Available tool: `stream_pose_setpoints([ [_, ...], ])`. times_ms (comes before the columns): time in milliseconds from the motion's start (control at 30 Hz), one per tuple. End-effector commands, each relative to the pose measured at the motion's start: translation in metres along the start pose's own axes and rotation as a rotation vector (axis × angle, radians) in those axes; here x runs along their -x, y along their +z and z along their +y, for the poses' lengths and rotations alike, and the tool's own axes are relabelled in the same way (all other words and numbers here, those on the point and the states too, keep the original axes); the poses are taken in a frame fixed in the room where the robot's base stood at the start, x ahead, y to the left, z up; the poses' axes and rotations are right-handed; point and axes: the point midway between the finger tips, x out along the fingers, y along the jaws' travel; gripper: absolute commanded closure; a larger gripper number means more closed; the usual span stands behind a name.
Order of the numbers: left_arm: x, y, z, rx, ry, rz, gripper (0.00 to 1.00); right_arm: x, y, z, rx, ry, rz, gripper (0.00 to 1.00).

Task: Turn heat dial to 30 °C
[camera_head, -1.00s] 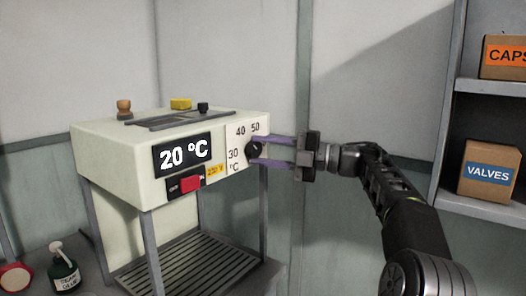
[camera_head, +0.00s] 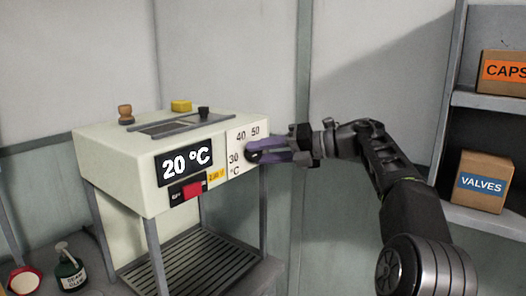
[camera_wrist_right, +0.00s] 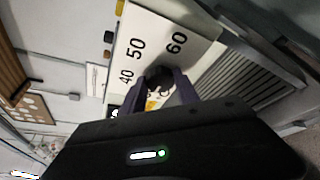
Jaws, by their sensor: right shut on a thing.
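The heat dial (camera_wrist_right: 159,77) is a small dark knob on the front of the cream machine (camera_head: 120,170), at its right end. Numbers 30, 40 and 50 show around it in the head view, and 60 also shows in the wrist view. The display (camera_head: 184,162) reads 20 °C. My right gripper (camera_head: 255,153) is shut on the dial, with its purple fingers on either side of it. The fingers hide most of the dial in the head view. The dial's pointer cannot be made out. My left gripper is not in view.
A red switch (camera_head: 194,189) sits below the display. A green glue bottle (camera_head: 69,270) and a red-rimmed round thing (camera_head: 24,280) stand at the lower left. Boxes marked CAPS (camera_head: 503,71) and VALVES (camera_head: 484,182) sit on the right shelves.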

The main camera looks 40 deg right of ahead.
Motion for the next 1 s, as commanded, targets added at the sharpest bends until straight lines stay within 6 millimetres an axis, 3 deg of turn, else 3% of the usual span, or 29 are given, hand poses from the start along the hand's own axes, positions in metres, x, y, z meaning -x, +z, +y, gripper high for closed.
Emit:
stream_pose_setpoints([
  [467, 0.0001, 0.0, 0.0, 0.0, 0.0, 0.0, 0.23, -0.001, -0.0027, -0.0022, 0.019, -0.011, 0.008, 1.0],
  [500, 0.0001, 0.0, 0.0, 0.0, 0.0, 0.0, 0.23, -0.0011, -0.0027, -0.0023, 0.019, -0.011, 0.008, 0.62],
  [767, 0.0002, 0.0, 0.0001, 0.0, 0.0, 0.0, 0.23, -0.0006, -0.0015, -0.0013, 0.02, -0.01, 0.004, 0.41],
  [1000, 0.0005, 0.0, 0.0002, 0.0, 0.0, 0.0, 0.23, -0.0003, -0.0007, -0.0004, 0.02, -0.01, 0.002, 0.41],
])
